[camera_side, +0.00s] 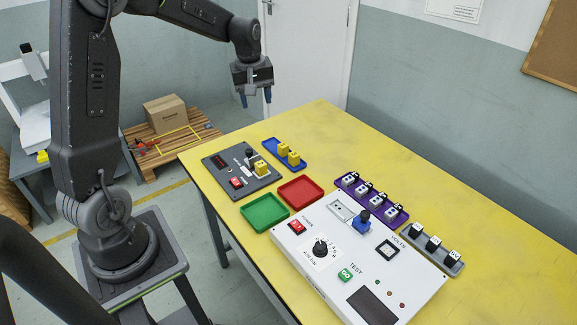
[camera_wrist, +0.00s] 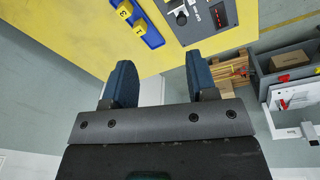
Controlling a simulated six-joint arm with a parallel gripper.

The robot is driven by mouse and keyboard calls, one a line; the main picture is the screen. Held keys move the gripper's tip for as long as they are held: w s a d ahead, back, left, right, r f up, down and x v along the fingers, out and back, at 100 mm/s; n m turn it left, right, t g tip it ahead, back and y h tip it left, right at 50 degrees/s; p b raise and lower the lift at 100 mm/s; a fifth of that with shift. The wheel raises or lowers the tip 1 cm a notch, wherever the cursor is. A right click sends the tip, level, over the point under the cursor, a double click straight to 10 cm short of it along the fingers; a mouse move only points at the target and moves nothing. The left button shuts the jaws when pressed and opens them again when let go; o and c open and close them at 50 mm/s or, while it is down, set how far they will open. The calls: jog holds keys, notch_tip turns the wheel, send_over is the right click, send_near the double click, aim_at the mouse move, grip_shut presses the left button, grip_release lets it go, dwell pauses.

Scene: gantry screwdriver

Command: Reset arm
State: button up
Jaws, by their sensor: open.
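My gripper (camera_side: 255,97) hangs in the air above and behind the far left corner of the yellow table (camera_side: 320,130), fingers pointing down. In the wrist view its two blue fingers (camera_wrist: 160,85) are spread apart with nothing between them. My gripper touches no object. On the table, a grey panel (camera_side: 222,163) carries a display, a red switch and a yellow block (camera_side: 261,168). Beside it a blue tray (camera_side: 297,163) holds two yellow blocks (camera_side: 293,158); the tray also shows in the wrist view (camera_wrist: 152,38).
A green tray (camera_side: 264,212), a red tray (camera_side: 300,191) and a white test panel (camera_side: 330,260) with knob and buttons lie nearer. A purple rack (camera_side: 399,215) and a grey rack (camera_side: 430,252) hold blocks. A box (camera_side: 166,113) sits on a pallet behind. The table's far end is clear.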

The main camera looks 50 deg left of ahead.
jog(key=s+d+r+m+t, duration=0.1)
jog(key=s+d+r+m, duration=0.3)
jog(key=d, duration=0.3)
jog(key=s+d+r+m+t, duration=0.1)
jog(key=s+d+r+m, duration=0.25)
jog(key=s+d, duration=0.2)
jog(key=s+d+m+t, duration=0.2)
jog(key=s+d+m, duration=0.4)
jog(key=s, duration=0.5)
jog(key=shift+s+d+r+h, duration=0.15)
jog(key=shift+d+r+h, duration=0.15)
jog(key=shift+d, duration=0.9)
